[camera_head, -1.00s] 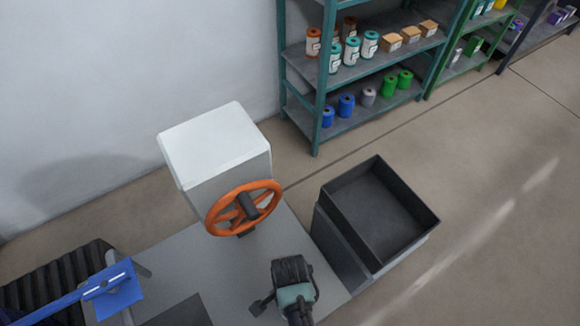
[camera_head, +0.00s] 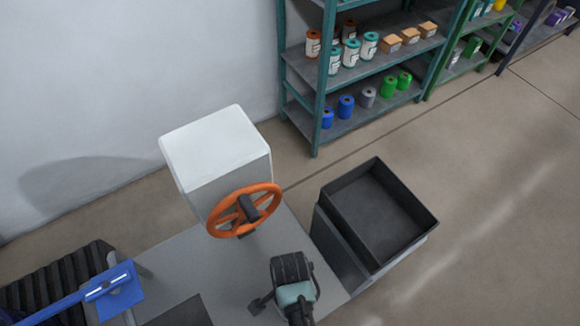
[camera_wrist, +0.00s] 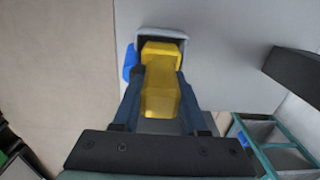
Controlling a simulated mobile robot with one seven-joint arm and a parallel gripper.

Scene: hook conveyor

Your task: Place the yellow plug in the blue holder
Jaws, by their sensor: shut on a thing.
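The yellow plug (camera_wrist: 161,88) is between the two dark fingers of my gripper (camera_wrist: 160,100) in the wrist view, and the fingers are shut on it. Its far end lies against a grey, pale-rimmed frame (camera_wrist: 175,34); I cannot tell whether it is inside it. A small blue piece (camera_wrist: 130,64) shows just left of the plug's far end. In the head view a blue slotted plate (camera_head: 112,290) on a blue bar is at the lower left; I cannot tell whether it is the blue holder. The plug does not show in the head view.
A white box (camera_head: 215,150) with an orange handwheel (camera_head: 243,210) stands on a grey surface. An empty dark bin (camera_head: 378,210) stands to its right. A black ribbed conveyor (camera_head: 55,280) is at lower left. Shelves (camera_head: 365,70) with cans and boxes stand behind.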

